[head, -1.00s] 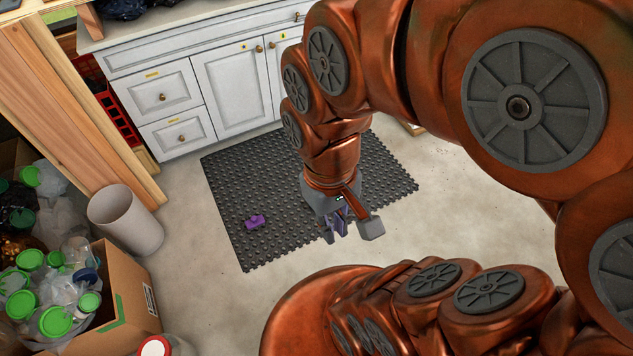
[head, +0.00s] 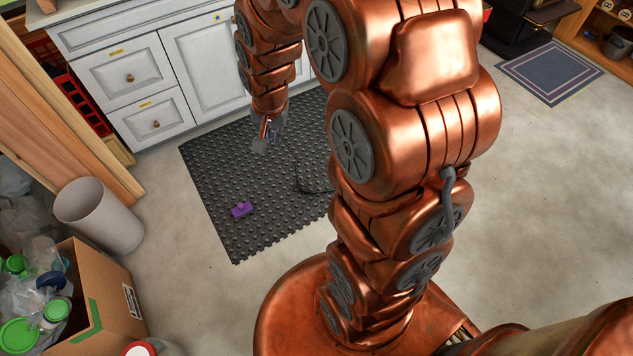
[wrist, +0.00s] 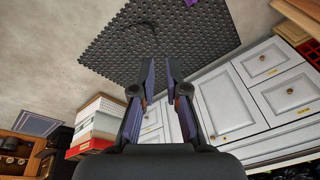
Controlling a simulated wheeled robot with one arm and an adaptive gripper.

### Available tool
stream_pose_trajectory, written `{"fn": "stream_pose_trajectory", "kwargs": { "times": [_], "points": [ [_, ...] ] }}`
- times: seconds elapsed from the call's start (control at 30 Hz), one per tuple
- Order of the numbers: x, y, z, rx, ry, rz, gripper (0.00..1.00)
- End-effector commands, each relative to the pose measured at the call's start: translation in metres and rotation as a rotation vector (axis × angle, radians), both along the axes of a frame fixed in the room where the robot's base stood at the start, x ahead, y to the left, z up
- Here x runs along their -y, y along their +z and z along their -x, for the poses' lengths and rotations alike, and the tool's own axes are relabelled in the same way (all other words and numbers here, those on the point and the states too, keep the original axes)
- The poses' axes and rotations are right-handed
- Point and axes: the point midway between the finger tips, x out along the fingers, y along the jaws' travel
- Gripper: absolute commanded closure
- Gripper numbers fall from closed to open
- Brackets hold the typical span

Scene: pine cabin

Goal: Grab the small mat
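Two mats are in view. A small blue-grey mat with a striped border (head: 549,73) lies flat on the floor at the upper right of the head view. It also shows at the lower left of the wrist view (wrist: 37,125). A larger black studded rubber mat (head: 225,160) lies in front of the white cabinets, partly hidden by my arm. My gripper (head: 263,146) hangs over the black mat near the cabinets, far from the blue-grey one. In the wrist view my gripper (wrist: 161,64) has its fingers apart with nothing between them.
A purple object (head: 241,209) and a dark curved thing (head: 314,178) lie on the black mat. White cabinets (head: 200,65) stand behind it. A bin (head: 100,215) and a cardboard box (head: 105,300) are at left. A black stove (head: 525,25) stands behind the blue-grey mat. Floor at right is clear.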

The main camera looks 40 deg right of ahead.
Motion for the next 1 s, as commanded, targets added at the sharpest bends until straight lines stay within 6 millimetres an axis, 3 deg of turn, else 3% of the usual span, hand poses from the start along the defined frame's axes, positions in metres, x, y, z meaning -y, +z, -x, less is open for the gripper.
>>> {"fn": "stream_pose_trajectory", "kwargs": {
  "times": [0.03,0.3,0.5,0.8,1.0],
  "points": [
    [0.006,-0.028,-0.011,0.010,-0.043,-0.008,0.87],
    [0.038,-0.119,-0.078,0.137,-0.272,-0.057,0.87],
    [0.063,-0.192,-0.117,0.227,-0.443,-0.109,0.87],
    [0.102,-0.303,-0.161,0.369,-0.692,-0.213,0.87],
    [0.126,-0.382,-0.177,0.454,-0.856,-0.299,0.87]
  ]
}}
